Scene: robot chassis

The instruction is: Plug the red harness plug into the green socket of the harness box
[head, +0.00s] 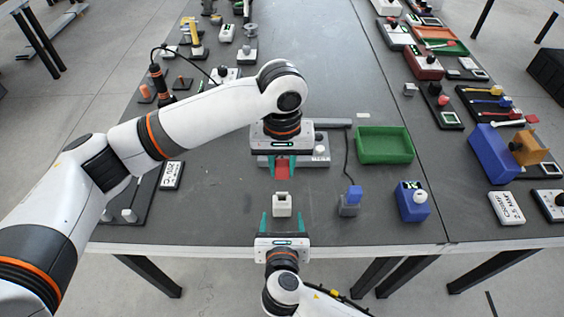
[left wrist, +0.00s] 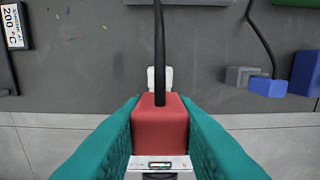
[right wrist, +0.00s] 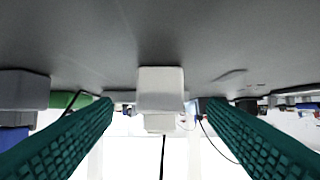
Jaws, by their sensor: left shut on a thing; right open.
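My left gripper (head: 282,168) is shut on the red plug (head: 282,172), held above the table. In the left wrist view the red plug (left wrist: 160,125) sits between the teal fingers, with a black cable running from it. A small whitish block (head: 282,205) stands on the table below the plug in the head view. It shows partly behind the plug in the left wrist view (left wrist: 153,78) and between the fingers in the right wrist view (right wrist: 160,88). My right gripper (head: 283,222) is open near the block's front side. I cannot make out a green socket.
A blue plug (head: 354,193) sits at a grey block (head: 348,209) to the right, with a black cable. A grey box (head: 320,150) lies behind my left gripper. A green tray (head: 410,147) and a blue box (head: 411,203) stand further right. The table's front edge is close.

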